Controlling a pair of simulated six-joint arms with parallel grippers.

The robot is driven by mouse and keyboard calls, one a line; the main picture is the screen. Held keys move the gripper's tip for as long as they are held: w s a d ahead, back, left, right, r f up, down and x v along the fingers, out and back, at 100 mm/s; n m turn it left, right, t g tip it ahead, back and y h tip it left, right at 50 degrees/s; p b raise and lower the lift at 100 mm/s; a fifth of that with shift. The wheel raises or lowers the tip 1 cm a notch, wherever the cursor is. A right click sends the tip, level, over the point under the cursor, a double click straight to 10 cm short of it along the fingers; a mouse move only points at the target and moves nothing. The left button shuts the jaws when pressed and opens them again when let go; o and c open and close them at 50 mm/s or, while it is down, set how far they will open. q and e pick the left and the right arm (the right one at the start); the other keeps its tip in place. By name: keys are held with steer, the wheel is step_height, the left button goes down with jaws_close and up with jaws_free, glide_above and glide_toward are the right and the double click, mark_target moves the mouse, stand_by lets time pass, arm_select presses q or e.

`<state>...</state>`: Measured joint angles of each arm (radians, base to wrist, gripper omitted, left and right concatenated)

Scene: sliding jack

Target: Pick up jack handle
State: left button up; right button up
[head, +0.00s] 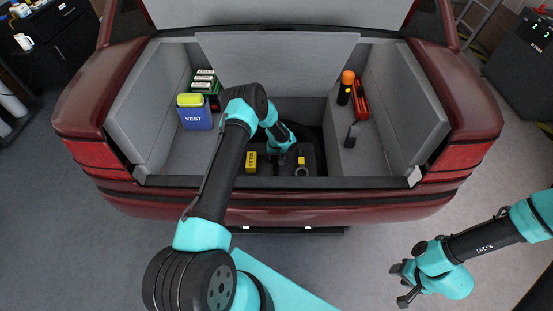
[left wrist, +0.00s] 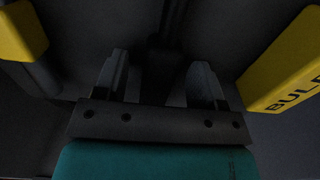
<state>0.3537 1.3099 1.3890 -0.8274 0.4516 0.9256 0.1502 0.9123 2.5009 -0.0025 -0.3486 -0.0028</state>
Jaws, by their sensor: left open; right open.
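My left gripper (head: 278,158) reaches down into the open trunk, over the dark recess near its front edge. In the left wrist view its two fingers (left wrist: 160,85) are apart. A dark bar (left wrist: 160,50), which looks like the jack handle, shows between and beyond the fingers. It is dim, and I cannot tell whether they touch it. My arm and gripper hide much of it in the head view. My right gripper (head: 402,285) is open and empty, outside the car at the lower right.
A yellow bulb box (head: 251,162) and a yellow-and-dark item (head: 301,162) flank my left gripper. A blue vest pack (head: 195,112) and green boxes (head: 205,82) stand on the left ledge. A red item (head: 360,98) and an orange-topped flashlight (head: 346,86) are on the right ledge.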

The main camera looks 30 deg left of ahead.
arm_select(q)
steer(key=shift+f, duration=0.2)
stand_by(0.3)
steer(key=c, duration=1.2)
